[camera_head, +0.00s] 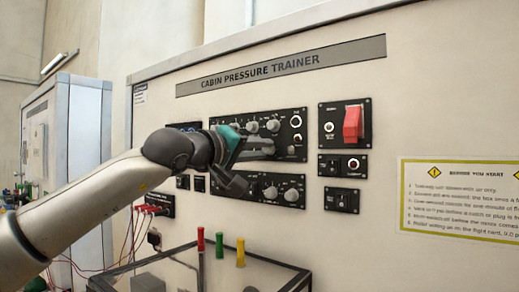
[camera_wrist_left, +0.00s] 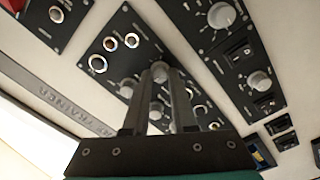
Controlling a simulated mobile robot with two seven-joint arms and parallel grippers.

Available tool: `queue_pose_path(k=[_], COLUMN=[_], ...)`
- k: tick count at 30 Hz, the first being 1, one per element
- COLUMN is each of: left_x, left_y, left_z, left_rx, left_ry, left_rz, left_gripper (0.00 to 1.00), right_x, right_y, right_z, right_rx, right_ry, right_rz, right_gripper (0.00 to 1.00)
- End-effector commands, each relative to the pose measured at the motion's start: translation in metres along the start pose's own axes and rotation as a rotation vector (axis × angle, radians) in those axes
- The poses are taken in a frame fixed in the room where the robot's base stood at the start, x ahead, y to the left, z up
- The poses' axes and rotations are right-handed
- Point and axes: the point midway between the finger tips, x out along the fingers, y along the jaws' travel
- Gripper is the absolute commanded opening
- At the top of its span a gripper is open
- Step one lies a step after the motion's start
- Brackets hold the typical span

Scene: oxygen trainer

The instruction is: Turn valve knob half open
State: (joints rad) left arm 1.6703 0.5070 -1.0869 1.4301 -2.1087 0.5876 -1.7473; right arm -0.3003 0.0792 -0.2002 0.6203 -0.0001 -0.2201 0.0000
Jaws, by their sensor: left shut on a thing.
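My left gripper (camera_head: 271,148) reaches in from the left to the upper black control panel (camera_head: 286,116). Its fingers run along the panel face, and their tips close together on a small grey knob, the valve knob, mostly hidden in the head view. In the left wrist view the gripper (camera_wrist_left: 161,72) comes up from the bottom, its two fingers meeting at the knob. How far the knob is turned cannot be told. Other grey knobs (camera_head: 273,125) sit close above the fingers. My right gripper is not in view.
A lower black panel with grey knobs (camera_head: 291,195) is just below. A red switch cover (camera_head: 353,124) is to the right, beside a yellow-edged notice (camera_head: 458,200). A clear-sided box (camera_head: 262,262) with red, green and yellow-topped posts stands below.

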Motion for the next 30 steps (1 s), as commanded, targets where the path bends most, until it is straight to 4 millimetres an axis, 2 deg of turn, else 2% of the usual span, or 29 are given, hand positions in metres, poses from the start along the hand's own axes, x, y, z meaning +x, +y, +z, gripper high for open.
queue_pose_path(k=[7, 8, 16, 25, 30], left_x=[0.000, 0.000, 0.000, -0.002, -0.019], left_y=[-0.001, -0.001, 0.000, 0.000, -0.002], left_z=[0.001, 0.001, 0.001, 0.000, 0.000], left_rx=[-0.001, -0.001, -0.001, -0.001, 0.000], left_ry=[-0.001, -0.002, -0.001, 0.000, 0.002], left_rz=[-0.001, -0.001, -0.001, 0.001, 0.001], left_gripper=[0.00, 0.26, 0.55, 0.55, 0.55], right_x=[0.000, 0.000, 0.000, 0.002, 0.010], right_y=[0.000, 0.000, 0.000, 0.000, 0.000], right_z=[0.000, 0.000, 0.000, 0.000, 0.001], right_rx=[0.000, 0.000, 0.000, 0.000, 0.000], right_ry=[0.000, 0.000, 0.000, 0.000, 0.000], right_rz=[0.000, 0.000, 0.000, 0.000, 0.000], right_gripper=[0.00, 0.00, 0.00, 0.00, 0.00])
